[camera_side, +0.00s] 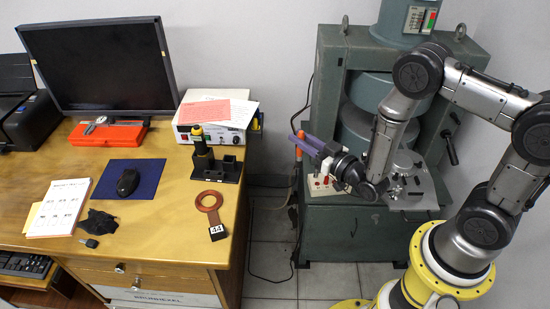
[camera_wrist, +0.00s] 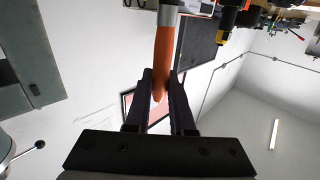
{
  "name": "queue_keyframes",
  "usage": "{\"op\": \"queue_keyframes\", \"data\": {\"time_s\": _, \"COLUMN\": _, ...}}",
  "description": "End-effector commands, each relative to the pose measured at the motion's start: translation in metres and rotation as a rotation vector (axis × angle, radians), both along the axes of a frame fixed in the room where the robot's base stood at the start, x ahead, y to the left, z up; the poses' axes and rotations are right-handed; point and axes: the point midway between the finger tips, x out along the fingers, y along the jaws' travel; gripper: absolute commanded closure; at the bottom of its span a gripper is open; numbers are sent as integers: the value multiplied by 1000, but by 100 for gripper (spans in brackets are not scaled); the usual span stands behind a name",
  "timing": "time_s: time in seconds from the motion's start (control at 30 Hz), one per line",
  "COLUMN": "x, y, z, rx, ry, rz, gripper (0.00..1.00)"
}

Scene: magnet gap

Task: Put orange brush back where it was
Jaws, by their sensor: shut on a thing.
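My gripper (camera_side: 300,142) is shut on the orange brush, held in mid-air in front of the green machine, to the right of the desk. The brush (camera_side: 298,153) is partly hidden by the fingers in the side view. In the wrist view, the orange brush handle (camera_wrist: 165,50) runs up from between my two dark fingers (camera_wrist: 163,85), with a grey metal band near the top edge. A black holder block (camera_side: 228,170) stands on the desk's right side, with a black and yellow tool (camera_side: 202,150) upright at its left end.
The desk (camera_side: 145,235) also holds a copper-coloured ring with a dark tag (camera_side: 210,203), a white instrument box (camera_side: 215,133) with papers, a mouse on a blue pad (camera_side: 143,190) and a monitor (camera_side: 100,62).

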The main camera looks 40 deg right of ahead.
Motion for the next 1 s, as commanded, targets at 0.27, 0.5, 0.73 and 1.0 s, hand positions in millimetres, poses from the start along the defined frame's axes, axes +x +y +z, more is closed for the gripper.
{"op": "queue_keyframes", "data": {"time_s": 0.27, "x": 48, "y": 38, "z": 8, "rx": -1, "ry": -6, "rz": 170, "gripper": 100}}
{"op": "queue_keyframes", "data": {"time_s": 0.5, "x": 133, "y": 94, "z": 26, "rx": -4, "ry": -2, "rz": 423, "gripper": 100}}
{"op": "queue_keyframes", "data": {"time_s": 0.73, "x": 173, "y": 116, "z": 31, "rx": -2, "ry": 3, "rz": 523, "gripper": 100}}
{"op": "queue_keyframes", "data": {"time_s": 1.0, "x": 175, "y": 117, "z": -4, "rx": 1, "ry": 8, "rz": 524, "gripper": 100}}
